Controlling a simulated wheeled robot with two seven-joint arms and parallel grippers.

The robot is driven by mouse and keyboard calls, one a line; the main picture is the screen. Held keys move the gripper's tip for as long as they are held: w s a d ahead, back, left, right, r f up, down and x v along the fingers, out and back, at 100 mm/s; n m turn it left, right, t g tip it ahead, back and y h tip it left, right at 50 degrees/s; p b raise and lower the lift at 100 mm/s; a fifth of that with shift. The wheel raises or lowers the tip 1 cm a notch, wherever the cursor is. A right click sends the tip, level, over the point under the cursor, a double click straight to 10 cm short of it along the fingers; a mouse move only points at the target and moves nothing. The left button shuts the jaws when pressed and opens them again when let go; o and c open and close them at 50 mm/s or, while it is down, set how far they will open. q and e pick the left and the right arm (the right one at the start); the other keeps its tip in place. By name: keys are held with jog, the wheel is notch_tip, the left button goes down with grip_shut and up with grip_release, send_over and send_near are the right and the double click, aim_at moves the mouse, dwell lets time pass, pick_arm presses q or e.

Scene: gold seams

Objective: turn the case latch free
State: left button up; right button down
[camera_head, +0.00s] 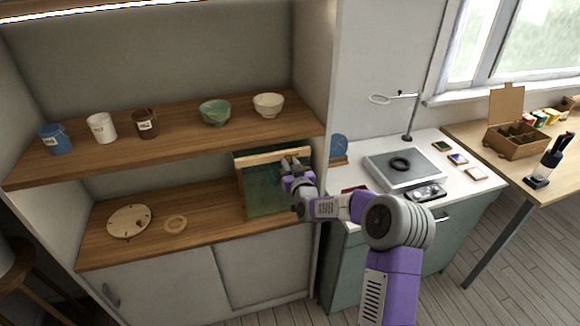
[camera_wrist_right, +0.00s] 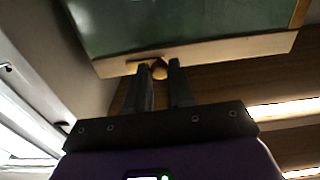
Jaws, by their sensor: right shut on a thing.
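The case (camera_head: 258,200) stands upright on the lower shelf at its right end, with a green glassy front and a pale wooden top bar. My right gripper (camera_head: 290,164) is at the right part of that top bar. In the right wrist view, the fingers of my right gripper (camera_wrist_right: 159,68) are on either side of a small brass-coloured latch (camera_wrist_right: 159,71) at the edge of the pale bar. The gripper is shut on the latch, and the fingertips partly hide it. In the head view the latch is hidden by the gripper. My left gripper is in neither view.
The upper shelf (camera_head: 180,132) with cups and bowls is just above the case. A cabinet side wall (camera_head: 318,200) is close on the right. A round wooden disc (camera_head: 129,222) and a small ring (camera_head: 176,224) lie on the lower shelf, with clear room beside the case.

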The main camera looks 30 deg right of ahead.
jog(key=shift+f, duration=0.1)
jog(key=c, duration=1)
grip_release()
jog(key=v, duration=0.7)
jog(key=shift+s, duration=0.3)
